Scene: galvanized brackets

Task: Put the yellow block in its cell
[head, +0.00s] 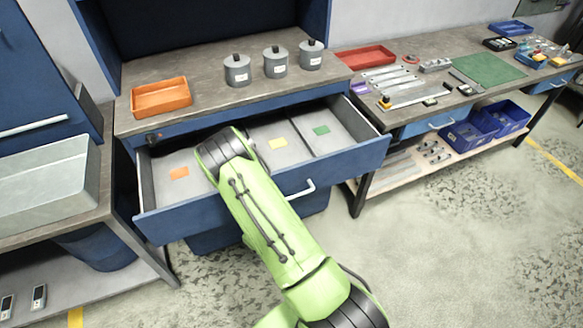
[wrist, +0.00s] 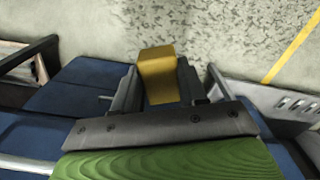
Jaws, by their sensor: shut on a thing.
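The yellow block (wrist: 158,72) is held between the two fingers of my gripper (wrist: 157,90) in the wrist view. In the head view my arm reaches over the open blue drawer (head: 345,160); the gripper and the block are hidden behind it. The drawer's grey inside has a cell with an orange patch (head: 179,173) at left, a cell with a yellow patch (head: 278,143) right of my arm, and a cell with a green patch (head: 321,130) at right. I cannot tell the block's height above the drawer.
An orange tray (head: 160,97) and three grey lidded pots, one of them the middle pot (head: 275,62), stand on the top above the drawer. A bench (head: 440,95) with a red tray (head: 365,58) and tools is at right. A grey bin (head: 45,180) is at left.

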